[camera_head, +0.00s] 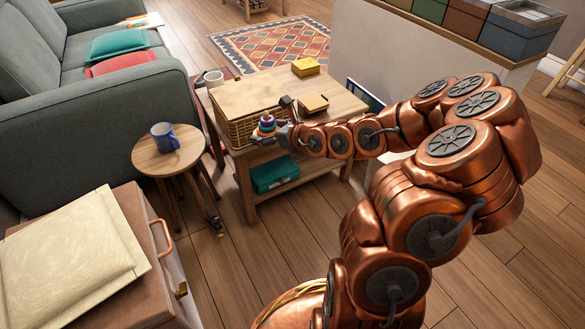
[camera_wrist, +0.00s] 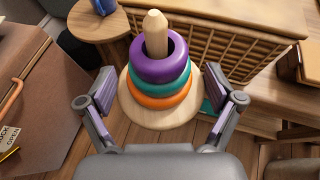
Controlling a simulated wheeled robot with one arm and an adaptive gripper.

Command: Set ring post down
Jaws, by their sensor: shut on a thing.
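The ring post (camera_head: 266,124) has a pale wooden base and peg, with orange, teal and purple rings stacked on it. It looks about upright. My gripper (camera_head: 277,133) is shut on it, in front of the wicker basket (camera_head: 236,132). In the wrist view the ring post (camera_wrist: 160,68) stands between the two fingers of my gripper (camera_wrist: 159,88), one on each side of the rings and base. The peg top sticks out above the purple ring. Floorboards show below the base in the wrist view.
The basket sits on a wooden coffee table (camera_head: 335,108) with a small wooden box (camera_head: 313,104) and a yellow box (camera_head: 305,67). A round side table (camera_head: 150,152) holds a blue mug (camera_head: 165,138); its left part is clear. A teal box (camera_head: 274,175) is on the lower shelf.

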